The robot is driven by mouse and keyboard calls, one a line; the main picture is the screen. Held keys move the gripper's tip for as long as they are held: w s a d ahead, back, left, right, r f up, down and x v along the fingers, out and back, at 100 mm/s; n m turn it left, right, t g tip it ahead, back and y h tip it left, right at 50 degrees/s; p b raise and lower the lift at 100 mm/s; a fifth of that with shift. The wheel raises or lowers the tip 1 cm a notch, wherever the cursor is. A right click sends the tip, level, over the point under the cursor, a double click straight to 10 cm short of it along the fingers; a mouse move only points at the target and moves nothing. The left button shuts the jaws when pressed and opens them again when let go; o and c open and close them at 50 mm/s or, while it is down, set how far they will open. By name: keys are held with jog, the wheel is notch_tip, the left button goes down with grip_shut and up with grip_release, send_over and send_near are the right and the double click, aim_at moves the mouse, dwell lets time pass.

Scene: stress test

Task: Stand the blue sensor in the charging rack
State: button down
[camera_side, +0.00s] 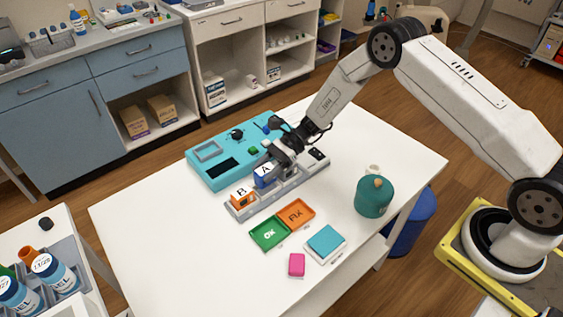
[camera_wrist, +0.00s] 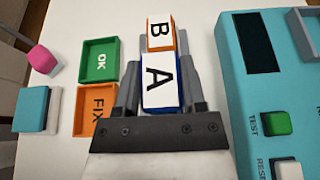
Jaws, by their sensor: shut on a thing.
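The blue sensor (camera_side: 262,179) has a pale top marked A and is upright at the middle of the grey charging rack (camera_side: 270,202). My gripper (camera_side: 274,170) is shut on it, with one finger on each side in the wrist view, where the sensor (camera_wrist: 160,82) shows its lettered top. An orange sensor (camera_side: 243,198) marked B stands in the rack's left end. It also shows just beyond the blue one in the wrist view (camera_wrist: 160,34). The blue sensor's lower end is hidden, so I cannot tell whether it is seated or just above the rack.
A teal tester (camera_side: 208,174) lies behind the rack. In front are a green OK tray (camera_side: 269,234), an orange FIX tray (camera_side: 296,214), a blue pad (camera_side: 326,240) and a pink block (camera_side: 297,264). A green rounded container (camera_side: 373,198) stands right. The table's front left is clear.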

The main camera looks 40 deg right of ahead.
jog(key=shift+f, duration=0.6)
jog(key=shift+s+f, duration=0.15)
jog(key=shift+f, duration=0.15)
jog(key=shift+c, duration=0.8)
grip_release()
jog(key=shift+r, duration=0.1)
jog(key=shift+d+r, duration=0.15)
jog(key=shift+r, duration=0.4)
jog(key=v, duration=1.1)
jog(key=shift+d+r, duration=0.25)
jog(key=shift+d, duration=0.1)
